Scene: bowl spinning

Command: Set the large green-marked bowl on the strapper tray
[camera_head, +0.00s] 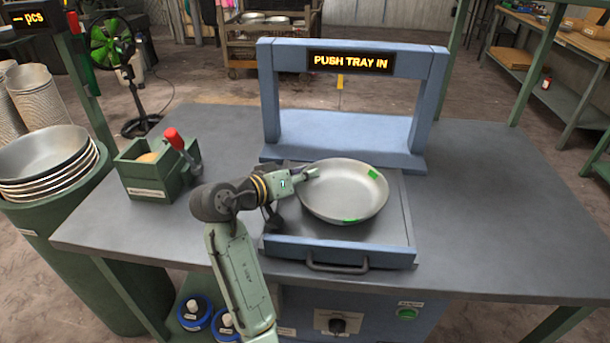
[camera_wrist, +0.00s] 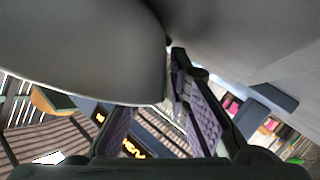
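The large grey metal bowl (camera_head: 345,190) has green marks on its rim. It is over the strapper tray (camera_head: 390,236), with its open side up and looking about level. Whether its base touches the tray is hidden. My gripper (camera_head: 309,174) is at the bowl's left rim. In the wrist view, the bowl's wall (camera_wrist: 80,45) fills the upper left and hides the end of one finger. The other finger (camera_wrist: 186,85) lies along the wall's edge. The fingers close in toward the wall, and my gripper (camera_wrist: 165,70) appears shut on the rim.
The blue strapper arch (camera_head: 350,60) stands behind the tray and its sign reads "PUSH TRAY IN". The tray handle (camera_head: 337,267) faces front. A green box with a red-handled lever (camera_head: 150,175) is at left. Stacked bowls (camera_head: 45,160) stand farther left. The table's right side is clear.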

